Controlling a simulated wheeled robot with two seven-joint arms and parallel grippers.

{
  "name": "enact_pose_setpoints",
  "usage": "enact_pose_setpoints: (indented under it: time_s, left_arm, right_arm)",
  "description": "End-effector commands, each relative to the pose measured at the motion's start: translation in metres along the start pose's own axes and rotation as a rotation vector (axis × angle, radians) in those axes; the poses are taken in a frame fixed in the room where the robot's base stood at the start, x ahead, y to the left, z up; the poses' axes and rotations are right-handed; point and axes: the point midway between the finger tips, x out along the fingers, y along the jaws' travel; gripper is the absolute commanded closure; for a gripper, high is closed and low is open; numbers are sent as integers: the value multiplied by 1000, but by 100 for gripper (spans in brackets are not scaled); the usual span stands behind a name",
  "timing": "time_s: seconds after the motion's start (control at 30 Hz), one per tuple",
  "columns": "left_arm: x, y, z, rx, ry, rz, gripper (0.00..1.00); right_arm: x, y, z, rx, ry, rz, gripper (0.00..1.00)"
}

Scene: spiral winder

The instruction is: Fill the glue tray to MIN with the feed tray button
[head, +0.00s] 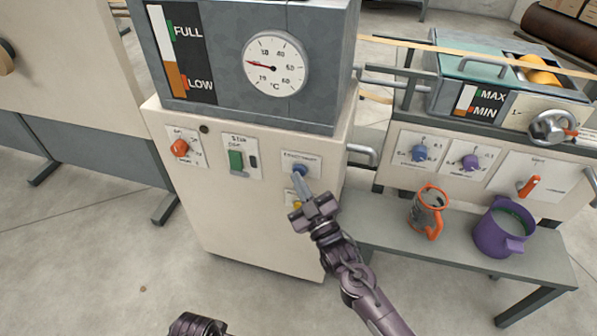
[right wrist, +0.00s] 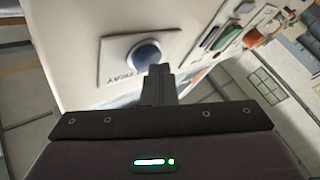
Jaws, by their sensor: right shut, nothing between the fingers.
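The blue feed tray button (head: 299,170) sits on a white plate on the cabinet's front; part of a "TRAY" label shows beside the button (right wrist: 146,54) in the right wrist view. My right gripper (head: 300,178) is shut and empty, its fingertips (right wrist: 159,72) right at the button's edge; I cannot tell whether they touch it. The glue tray (head: 465,68) is at the upper right, with a MAX/MIN gauge (head: 466,100) on its front. The gauge's level is too small to read surely. A dark part of my left arm (head: 198,325) shows at the bottom edge; its jaws are unclear.
The grey tank (head: 228,100) above the cabinet has a FULL/LOW gauge (head: 182,50) and a temperature dial (head: 275,64). A red knob (head: 180,148) and green switch (head: 236,159) sit left of the button. An orange mug (head: 428,210) and purple pot (head: 503,228) stand on the bench.

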Motion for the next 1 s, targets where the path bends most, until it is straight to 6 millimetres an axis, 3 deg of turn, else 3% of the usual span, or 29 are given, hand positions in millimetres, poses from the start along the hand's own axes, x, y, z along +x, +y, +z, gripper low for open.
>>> enact_pose_setpoints:
  time_s: [0.63, 1.0]
  left_arm:
    - [-11, 0, -2, 2, 1, -1, 100]
    - [-28, 0, -3, 0, 0, 0, 100]
  right_arm:
    - [-12, -9, -9, 1, 0, -1, 100]
    - [-37, -27, -28, 1, -2, -2, 100]
